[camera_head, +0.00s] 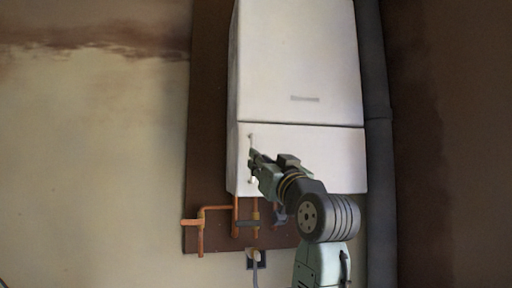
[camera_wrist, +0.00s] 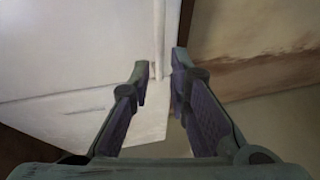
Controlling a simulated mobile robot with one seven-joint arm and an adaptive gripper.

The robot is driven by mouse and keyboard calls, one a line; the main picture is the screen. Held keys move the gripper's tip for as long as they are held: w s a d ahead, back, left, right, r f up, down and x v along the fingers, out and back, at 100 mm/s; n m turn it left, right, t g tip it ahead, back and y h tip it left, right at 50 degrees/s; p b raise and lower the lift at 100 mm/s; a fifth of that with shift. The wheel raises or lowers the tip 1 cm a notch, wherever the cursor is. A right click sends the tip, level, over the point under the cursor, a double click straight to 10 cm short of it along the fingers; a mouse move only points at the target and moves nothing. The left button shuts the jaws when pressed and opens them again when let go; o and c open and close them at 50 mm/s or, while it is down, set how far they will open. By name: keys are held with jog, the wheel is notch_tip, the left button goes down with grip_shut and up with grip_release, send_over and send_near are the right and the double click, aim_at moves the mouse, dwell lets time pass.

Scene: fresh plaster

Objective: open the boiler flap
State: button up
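The white boiler (camera_head: 297,60) hangs on the wall, and its flap (camera_head: 320,155) is the lower front panel below a dark seam. The flap looks shut, flush with the body. A thin upright handle (camera_head: 250,142) sits near the flap's left edge; my gripper hides its middle. In the wrist view the handle (camera_wrist: 158,40) shows as a pale bar between the fingers. My gripper (camera_head: 254,159) is at the handle, and in the wrist view my gripper (camera_wrist: 161,65) is open with a finger on either side of the bar. I cannot tell whether either finger touches it.
Copper pipes (camera_head: 202,222) with valves run below the boiler on a brown backing board (camera_head: 205,110). A grey vertical pipe (camera_head: 378,150) stands close to the boiler's right side. A small wall socket (camera_head: 256,260) is below. The plaster wall (camera_head: 90,160) to the left is clear.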

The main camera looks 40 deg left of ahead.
jog(key=shift+p+x, duration=1.05)
jog(key=shift+x, duration=1.95)
jog(key=shift+c, duration=0.2)
grip_shut()
